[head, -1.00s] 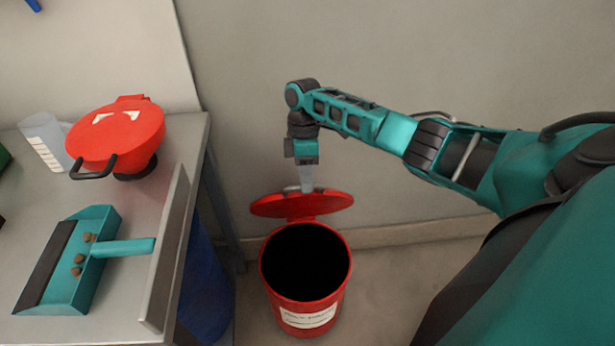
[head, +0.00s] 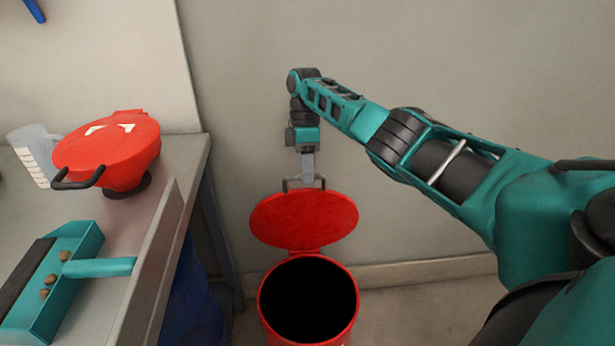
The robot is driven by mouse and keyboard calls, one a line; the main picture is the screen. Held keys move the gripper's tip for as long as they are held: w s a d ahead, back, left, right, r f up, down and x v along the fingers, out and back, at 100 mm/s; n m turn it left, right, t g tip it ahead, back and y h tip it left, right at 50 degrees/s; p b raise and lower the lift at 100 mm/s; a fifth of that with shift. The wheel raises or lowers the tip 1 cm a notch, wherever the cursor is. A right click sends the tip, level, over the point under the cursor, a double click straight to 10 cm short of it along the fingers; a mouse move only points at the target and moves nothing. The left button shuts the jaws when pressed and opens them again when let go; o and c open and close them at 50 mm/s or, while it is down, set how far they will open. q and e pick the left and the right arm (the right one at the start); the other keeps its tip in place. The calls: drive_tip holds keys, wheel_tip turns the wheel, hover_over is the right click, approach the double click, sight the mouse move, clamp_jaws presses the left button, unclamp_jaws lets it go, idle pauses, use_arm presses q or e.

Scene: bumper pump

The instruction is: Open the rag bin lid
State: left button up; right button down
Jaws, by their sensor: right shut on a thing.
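The red rag bin (head: 265,329) stands on the floor right of the workbench, with its dark round opening facing up. Its red lid (head: 304,219) is raised at the back of the opening, tilted up so that its inner face shows. My right gripper (head: 306,180) reaches down behind the lid's upper edge and is shut on the grey lid handle (head: 288,184), which shows at that edge. The fingertips are small and partly hidden at the handle. My left gripper is not in view.
The metal workbench (head: 176,150) stands on the left, with a red lidded container (head: 110,150), a clear measuring jug (head: 34,155) and a teal dustpan (head: 60,275) on it. A blue drum (head: 190,300) is below. The wall is close behind the bin.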

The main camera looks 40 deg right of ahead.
drive_tip(key=shift+s+d+f, duration=0.15)
drive_tip(key=shift+s+f, duration=0.05)
drive_tip(key=shift+f, duration=0.35)
drive_tip(key=c, duration=1.6)
unclamp_jaws()
drive_tip(key=shift+o, duration=1)
drive_tip(key=shift+w+f, duration=0.1)
drive_tip(key=shift+w, duration=0.05)
drive_tip(key=shift+o, duration=1.4)
drive_tip(key=shift+r, duration=0.2)
drive_tip(key=shift+w, duration=0.1)
drive_tip(key=v, duration=0.7)
drive_tip(key=shift+r, duration=0.2)
drive_tip(key=shift+d, duration=0.1)
